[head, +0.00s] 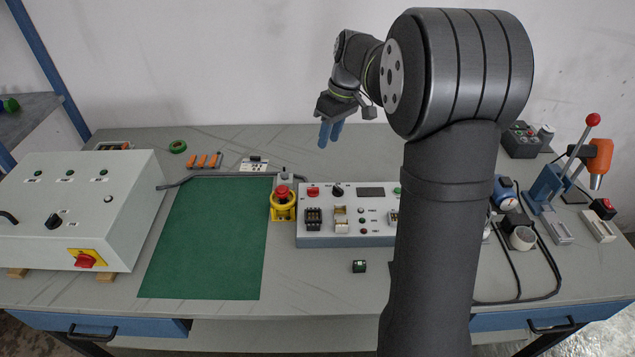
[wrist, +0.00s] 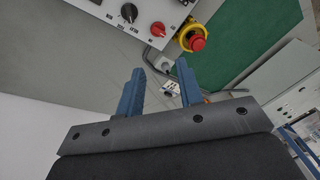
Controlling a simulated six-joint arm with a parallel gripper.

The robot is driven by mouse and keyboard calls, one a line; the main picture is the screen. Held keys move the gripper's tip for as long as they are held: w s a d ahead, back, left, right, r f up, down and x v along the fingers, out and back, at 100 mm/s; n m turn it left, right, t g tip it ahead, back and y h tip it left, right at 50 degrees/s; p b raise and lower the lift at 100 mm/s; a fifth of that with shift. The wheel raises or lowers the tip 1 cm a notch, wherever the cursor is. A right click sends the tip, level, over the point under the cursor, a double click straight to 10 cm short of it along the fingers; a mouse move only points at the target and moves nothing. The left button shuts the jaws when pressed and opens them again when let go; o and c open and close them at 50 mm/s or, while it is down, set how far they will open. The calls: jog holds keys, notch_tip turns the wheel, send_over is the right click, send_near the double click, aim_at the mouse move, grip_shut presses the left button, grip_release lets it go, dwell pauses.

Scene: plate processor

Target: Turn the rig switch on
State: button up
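A grey control box (head: 349,236) stands at the middle of the bench. Its top carries a black rotary knob (head: 337,190) and a red control (head: 313,191) to its left. In the wrist view the black knob (wrist: 129,12) and the red control (wrist: 158,29) show near the top edge. I cannot tell from the labels which control is the rig switch. My gripper (head: 330,133) hangs in the air above and behind the box, apart from it. Its two blue fingers are spread and empty in the wrist view (wrist: 160,85). My arm hides the box's right part.
A red emergency stop on a yellow base (head: 283,198) stands just left of the box. A green mat (head: 205,240) and a white cabinet with a red-yellow switch (head: 86,259) lie further left. A lever press (head: 565,175) and cables are at right. Air around my gripper is free.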

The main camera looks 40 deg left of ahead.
jog(key=w+d+n+y, duration=0.1)
jog(key=w+d+n, duration=0.1)
jog(key=n, duration=0.3)
jog(key=n+g, duration=0.1)
jog(key=n, duration=0.2)
send_near(314, 188)
jog(key=shift+y, duration=0.4)
jog(key=x, duration=0.7)
jog(key=shift+s+d+f, duration=0.15)
jog(key=shift+d+f, duration=0.1)
jog(key=shift+f, duration=0.2)
jog(key=shift+c, duration=0.4)
grip_shut()
